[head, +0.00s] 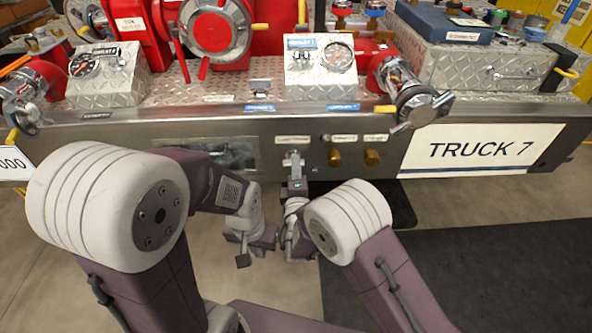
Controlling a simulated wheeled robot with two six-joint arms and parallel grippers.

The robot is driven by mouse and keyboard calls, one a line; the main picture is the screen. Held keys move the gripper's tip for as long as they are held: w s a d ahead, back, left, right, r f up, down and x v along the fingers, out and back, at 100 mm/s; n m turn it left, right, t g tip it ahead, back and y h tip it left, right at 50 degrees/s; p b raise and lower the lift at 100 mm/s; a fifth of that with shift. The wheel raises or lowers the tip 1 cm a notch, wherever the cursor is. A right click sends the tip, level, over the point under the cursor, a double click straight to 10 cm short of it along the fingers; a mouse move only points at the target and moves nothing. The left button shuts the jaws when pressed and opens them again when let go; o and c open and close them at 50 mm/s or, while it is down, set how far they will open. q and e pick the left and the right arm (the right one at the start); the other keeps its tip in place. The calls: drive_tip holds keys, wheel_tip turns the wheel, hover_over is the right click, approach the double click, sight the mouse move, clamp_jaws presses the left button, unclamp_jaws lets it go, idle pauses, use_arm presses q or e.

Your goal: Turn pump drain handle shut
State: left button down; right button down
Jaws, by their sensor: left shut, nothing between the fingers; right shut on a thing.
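The pump drain handle (292,160) is a small metal handle under a pale label on the front face of the bumper, left of two brass knobs. My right gripper (294,181) is raised to it from below and is shut on it. The gripper hides the lower part of the handle, so its exact angle is hard to tell. My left gripper (243,259) is lower and to the left, shut and empty, apart from the bumper.
Two brass knobs (353,158) sit just right of the handle. A recessed opening (205,150) lies to its left. A metal-capped outlet (419,106) overhangs the bumper edge at right, above the TRUCK 7 sign (481,150). A dark mat (470,275) lies on the floor.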

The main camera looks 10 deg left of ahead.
drive_tip(key=shift+f, duration=0.1)
idle(0.4)
drive_tip(key=c, duration=1.5)
unclamp_jaws()
drive_tip(key=p+v, duration=0.2)
drive_tip(key=v, duration=0.7)
drive_tip(key=shift+s, duration=0.1)
